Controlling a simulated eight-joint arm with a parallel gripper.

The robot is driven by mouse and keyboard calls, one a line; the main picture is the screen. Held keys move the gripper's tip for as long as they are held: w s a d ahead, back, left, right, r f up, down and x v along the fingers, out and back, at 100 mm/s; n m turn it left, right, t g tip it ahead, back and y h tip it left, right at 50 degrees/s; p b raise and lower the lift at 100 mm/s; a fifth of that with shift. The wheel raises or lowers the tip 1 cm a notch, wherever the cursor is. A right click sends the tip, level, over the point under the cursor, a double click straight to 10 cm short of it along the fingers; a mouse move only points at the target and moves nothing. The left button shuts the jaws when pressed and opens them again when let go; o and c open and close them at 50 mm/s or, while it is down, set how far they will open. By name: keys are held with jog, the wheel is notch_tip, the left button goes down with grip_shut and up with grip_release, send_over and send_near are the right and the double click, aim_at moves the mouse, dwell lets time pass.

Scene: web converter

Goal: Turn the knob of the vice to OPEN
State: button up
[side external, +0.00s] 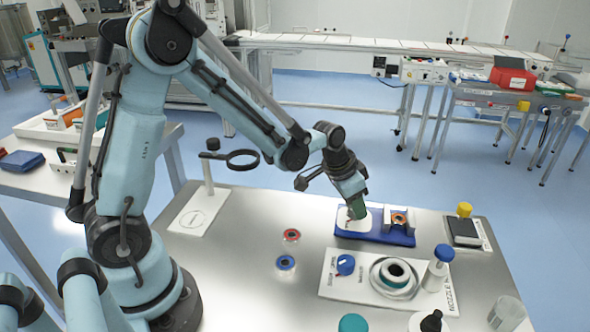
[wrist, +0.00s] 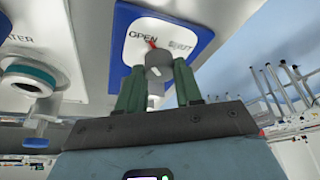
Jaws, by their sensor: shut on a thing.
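In the wrist view, the dial plate (wrist: 190,32) reads OPEN on the left and SHUT on the right. The grey knob (wrist: 157,62) stands on it with a red pointer (wrist: 152,42) tilted up and left, near the end of the word OPEN. My gripper (wrist: 158,82) has green fingers on both sides of the knob and is shut on it. In the side view, my gripper (side external: 357,208) comes down over the plate and hides the knob.
Right of the vice is a black-topped device (side external: 465,232) with a yellow knob. In front are a white panel (side external: 338,285) with a blue knob and a ring, and a blue-capped bottle (side external: 439,262). A magnifier stand (side external: 208,180) is at left. Two small discs (side external: 287,250) lie nearby.

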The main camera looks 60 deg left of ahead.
jog(key=shift+n+y, duration=0.6)
jog(key=shift+n, duration=0.9)
jog(key=o, duration=1)
jog(key=shift+o, duration=0.2)
jog(key=shift+s+r, duration=0.1)
jog(key=shift+r, duration=0.05)
jog(key=v, duration=1.1)
jog(key=shift+s+r, duration=0.2)
jog(key=shift+r, duration=0.15)
jog(key=shift+d, duration=0.1)
